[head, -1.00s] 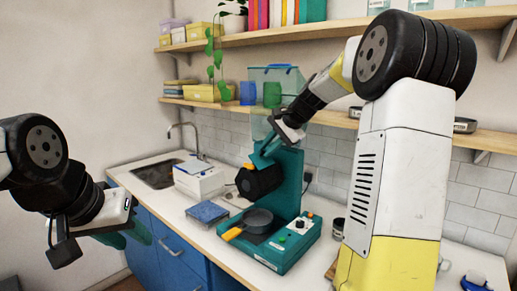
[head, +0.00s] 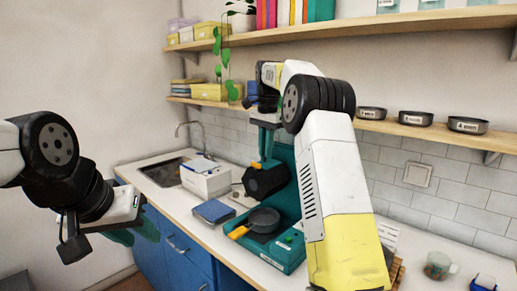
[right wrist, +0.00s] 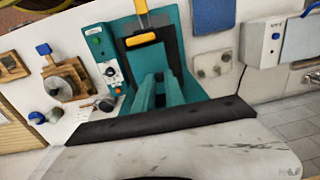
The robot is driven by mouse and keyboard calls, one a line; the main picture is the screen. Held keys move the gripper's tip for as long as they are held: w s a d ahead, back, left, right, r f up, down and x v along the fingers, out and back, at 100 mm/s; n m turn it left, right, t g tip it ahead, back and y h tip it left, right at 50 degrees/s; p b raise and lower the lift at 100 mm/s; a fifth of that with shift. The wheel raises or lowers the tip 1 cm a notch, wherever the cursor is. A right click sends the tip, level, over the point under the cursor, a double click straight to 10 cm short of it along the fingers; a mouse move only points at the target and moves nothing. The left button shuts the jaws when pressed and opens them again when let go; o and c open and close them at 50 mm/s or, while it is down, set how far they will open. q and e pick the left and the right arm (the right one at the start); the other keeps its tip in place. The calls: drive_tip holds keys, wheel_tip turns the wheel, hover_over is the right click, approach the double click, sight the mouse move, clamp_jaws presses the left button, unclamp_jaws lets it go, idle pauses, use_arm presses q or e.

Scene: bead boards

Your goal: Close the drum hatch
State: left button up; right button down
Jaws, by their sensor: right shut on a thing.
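The teal machine (head: 283,247) stands on the counter with its black drum (head: 266,180) facing left. A small orange handle (head: 255,165) shows at the top of the drum; in the right wrist view a yellow-orange bar (right wrist: 141,40) lies across the dark drum front. My right gripper (head: 267,153) reaches down over the drum from above, its teal fingers (right wrist: 157,88) close together at the hatch. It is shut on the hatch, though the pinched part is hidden. How far the hatch stands open is unclear. My left gripper (head: 146,231) hangs empty at the left; its jaw gap is unclear.
A blue-topped box (head: 213,211), a white box (head: 206,180) and the sink (head: 163,173) are to the left. A shelf (head: 435,131) with several dark tins runs above. A glass mug (head: 437,266) stands at right.

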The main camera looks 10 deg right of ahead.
drive_tip(key=shift+f, duration=0.2)
idle(0.4)
drive_tip(key=c, duration=1.4)
unclamp_jaws()
drive_tip(key=shift+w, duration=0.1)
drive_tip(key=shift+r, duration=0.1)
